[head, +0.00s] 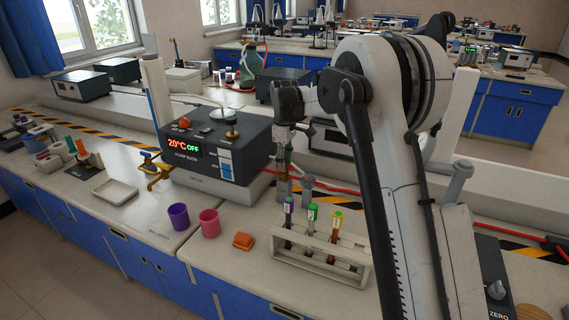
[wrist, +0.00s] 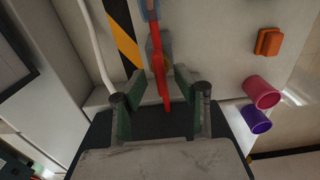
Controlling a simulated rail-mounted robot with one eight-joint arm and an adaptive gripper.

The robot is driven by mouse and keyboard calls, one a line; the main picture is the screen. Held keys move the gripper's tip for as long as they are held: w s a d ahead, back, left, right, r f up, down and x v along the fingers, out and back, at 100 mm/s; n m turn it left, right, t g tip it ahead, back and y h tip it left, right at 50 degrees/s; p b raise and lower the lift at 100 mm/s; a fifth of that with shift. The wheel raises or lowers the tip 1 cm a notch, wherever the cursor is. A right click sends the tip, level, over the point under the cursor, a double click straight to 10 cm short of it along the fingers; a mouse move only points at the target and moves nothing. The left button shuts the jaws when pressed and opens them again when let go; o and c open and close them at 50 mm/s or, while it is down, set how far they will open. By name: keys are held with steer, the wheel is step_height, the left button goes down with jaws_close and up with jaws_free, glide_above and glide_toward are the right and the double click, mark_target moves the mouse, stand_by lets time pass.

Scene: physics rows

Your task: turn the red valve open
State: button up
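A red lever-like bar (wrist: 160,72), which looks like the red valve's handle, runs lengthwise between my fingers in the wrist view. A grey fitting (wrist: 166,47) sits beside it. My gripper (wrist: 159,84) is open, with a gap on each side of the bar, and does not appear shut on it. In the head view my gripper (head: 285,140) points down just right of the pump bath (head: 215,145), above a grey fitting with red line beside it. My gripper and arm partly hide that spot, so the handle's angle is unclear there.
A test tube rack (head: 318,258) stands in front, near my arm. A purple cup (head: 179,216), a pink cup (head: 209,223) and an orange block (head: 243,241) are on the bench. A yellow valve (head: 157,171) is left of the bath. Red tubing (head: 335,190) runs right.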

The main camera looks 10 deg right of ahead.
step_height(320, 180, up, 12)
steer(key=shift+f, duration=0.2)
stand_by(0.4)
steer(key=s+r+m+t, duration=0.2)
steer(key=s+r+m, duration=0.15)
steer(key=s, duration=0.85)
steer(key=s+r+m+t, duration=0.2)
steer(key=s+r, duration=0.3)
steer(key=s, duration=0.6)
steer(key=s+f+m+t, duration=0.1)
steer(key=s+f, duration=0.4)
steer(key=s, duration=0.5)
steer(key=s+f+m+t, duration=0.2)
steer(key=s+f+m, duration=0.2)
steer(key=s, duration=0.7)
steer(key=shift+f, duration=0.75)
